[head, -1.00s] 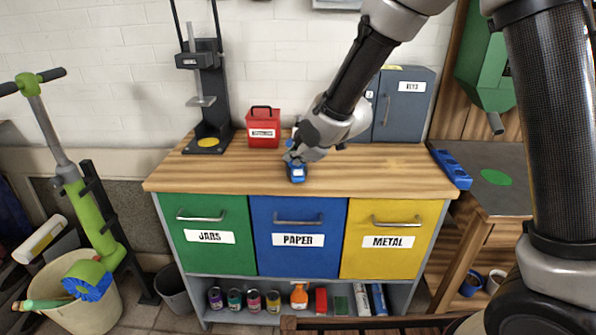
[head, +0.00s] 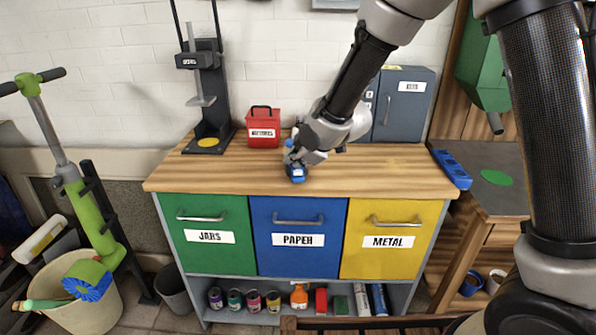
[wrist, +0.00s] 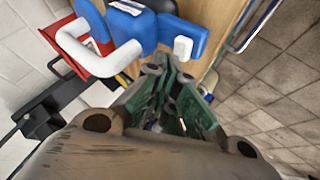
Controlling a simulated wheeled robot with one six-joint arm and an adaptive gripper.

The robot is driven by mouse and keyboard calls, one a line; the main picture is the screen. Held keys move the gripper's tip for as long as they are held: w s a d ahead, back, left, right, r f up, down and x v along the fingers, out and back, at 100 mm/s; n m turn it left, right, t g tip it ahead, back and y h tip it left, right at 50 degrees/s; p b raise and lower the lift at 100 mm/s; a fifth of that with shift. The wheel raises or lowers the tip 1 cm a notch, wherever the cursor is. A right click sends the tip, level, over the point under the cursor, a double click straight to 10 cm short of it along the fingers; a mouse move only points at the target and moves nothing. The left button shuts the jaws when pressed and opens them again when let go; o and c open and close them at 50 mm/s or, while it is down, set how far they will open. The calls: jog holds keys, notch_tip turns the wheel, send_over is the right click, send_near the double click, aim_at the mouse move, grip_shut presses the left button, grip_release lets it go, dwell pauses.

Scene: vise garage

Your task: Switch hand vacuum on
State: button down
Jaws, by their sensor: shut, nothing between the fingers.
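The hand vacuum, a small blue body with white parts (head: 298,174), is on the wooden bench top in the head view, partly hidden by my gripper (head: 291,158). In the wrist view the blue body (wrist: 133,24) fills the upper middle, with a white bent part at its left and a small white piece (wrist: 183,47) at its lower right. My gripper (wrist: 172,100) is shut and empty, its dark green fingers close together just below the blue body. I cannot tell whether the fingers touch the vacuum.
A red box (head: 263,128) stands behind and left on the bench (head: 390,174). A black stand (head: 208,95) is farther left, and a grey cabinet (head: 405,105) is behind and right. The bench front right is clear. A blue object (head: 451,168) lies beyond the right edge.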

aim_at(295, 172)
jog(key=shift+f, duration=0.5)
dwell(0.5)
jog(key=shift+r, duration=0.95)
notch_tip(295, 172, up, 6)
dwell(0.3)
